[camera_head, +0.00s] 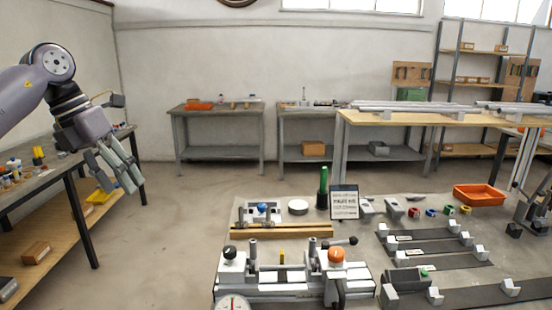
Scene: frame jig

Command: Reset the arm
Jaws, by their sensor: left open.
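My left arm (50,75) comes in from the upper left. My left gripper (122,172) hangs at its end, fingers pointing down and to the right, open with nothing between them. It is in the air left of the jig table, in front of the edge of the side bench.
A table (447,235) at the lower right carries a frame jig (290,280), a small sign (344,202), an orange tray (478,194) and several grey blocks on dark strips. A side bench (60,180) stands at left. Open floor (170,230) lies between them.

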